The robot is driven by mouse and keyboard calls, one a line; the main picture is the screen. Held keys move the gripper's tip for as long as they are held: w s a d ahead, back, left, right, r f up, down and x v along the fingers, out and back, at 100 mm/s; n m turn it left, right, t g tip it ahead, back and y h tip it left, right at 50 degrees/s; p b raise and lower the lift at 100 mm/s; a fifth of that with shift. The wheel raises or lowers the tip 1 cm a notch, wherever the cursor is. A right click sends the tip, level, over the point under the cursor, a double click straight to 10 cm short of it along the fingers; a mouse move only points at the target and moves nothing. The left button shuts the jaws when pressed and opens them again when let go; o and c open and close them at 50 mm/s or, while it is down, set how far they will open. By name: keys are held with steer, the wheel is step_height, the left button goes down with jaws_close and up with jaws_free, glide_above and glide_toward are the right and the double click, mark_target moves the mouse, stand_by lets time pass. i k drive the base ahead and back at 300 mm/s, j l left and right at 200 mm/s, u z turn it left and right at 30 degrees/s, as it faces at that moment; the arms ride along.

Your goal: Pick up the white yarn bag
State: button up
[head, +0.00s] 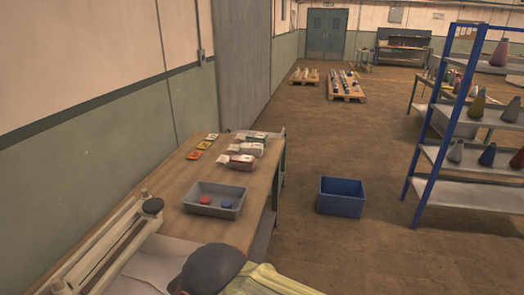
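Several small bags lie in a group on the wooden table, toward its far right side. A mostly white bag with red parts (246,149) is in the middle of the group. A red and white bag (239,161) lies nearer, and a white and dark green bag (256,138) lies farther back. They are too small for me to tell which is the white yarn bag. My gripper is not recognisable in the head view, and no bag is seen held.
On the table (172,192), a grey tray (231,212) holds a red and a blue round item. Small flat coloured packets (204,145) lie near the wall. A blue bin (341,197) stands on the floor, and a blue-framed shelf (434,155) stands right. Floor between is clear.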

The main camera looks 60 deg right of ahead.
mark_target(257, 150)
steer(key=z, duration=1.6)
steer(key=i+l+z, duration=0.15)
steer(key=i+l, duration=0.2)
steer(key=i, duration=0.55)
steer(key=i+l+z, duration=0.2)
steer(key=i, duration=0.7)
steer(key=i+l+z, duration=0.15)
steer(key=i, duration=0.75)
